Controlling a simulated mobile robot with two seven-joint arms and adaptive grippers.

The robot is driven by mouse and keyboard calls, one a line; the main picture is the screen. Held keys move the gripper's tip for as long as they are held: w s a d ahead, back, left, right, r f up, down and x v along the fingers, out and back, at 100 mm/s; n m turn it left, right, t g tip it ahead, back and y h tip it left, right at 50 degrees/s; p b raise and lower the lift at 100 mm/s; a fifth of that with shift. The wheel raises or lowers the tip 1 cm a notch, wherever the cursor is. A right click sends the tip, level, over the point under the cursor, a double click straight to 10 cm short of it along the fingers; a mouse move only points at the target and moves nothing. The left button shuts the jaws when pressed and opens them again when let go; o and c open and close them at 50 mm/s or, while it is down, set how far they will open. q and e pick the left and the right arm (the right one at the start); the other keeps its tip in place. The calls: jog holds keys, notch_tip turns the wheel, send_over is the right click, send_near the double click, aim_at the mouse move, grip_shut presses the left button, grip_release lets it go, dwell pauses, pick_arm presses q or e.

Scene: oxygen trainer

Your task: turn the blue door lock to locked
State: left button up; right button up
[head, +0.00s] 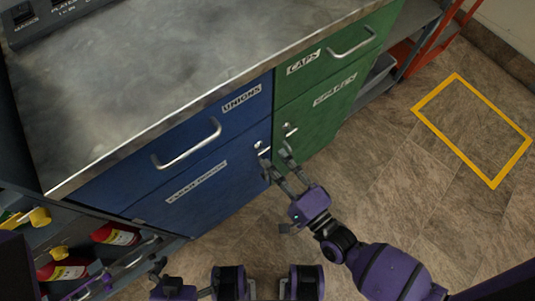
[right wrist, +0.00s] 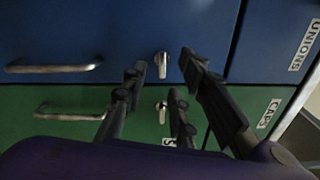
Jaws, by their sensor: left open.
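The blue door lock (head: 258,146) is a small silver lever at the upper right corner of the blue door (head: 205,197). My right gripper (head: 276,157) is open in front of the cabinet, close to the lock. In the right wrist view the blue lock (right wrist: 161,65) shows between the spread fingers (right wrist: 163,72), its lever lying along the picture's vertical. I see no clear contact. My left gripper (head: 157,270) is low at the picture's bottom left, away from the lock, partly cut off, and open.
A green door lock (head: 288,129) sits just right of the blue one. Bar handles are on the blue drawer (head: 188,146) and green drawer (head: 352,42). The grey countertop (head: 150,60) overhangs. Red bottles (head: 115,234) stand lower left. The floor at right is clear.

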jog(key=v, duration=0.7)
jog(key=shift+s, duration=0.15)
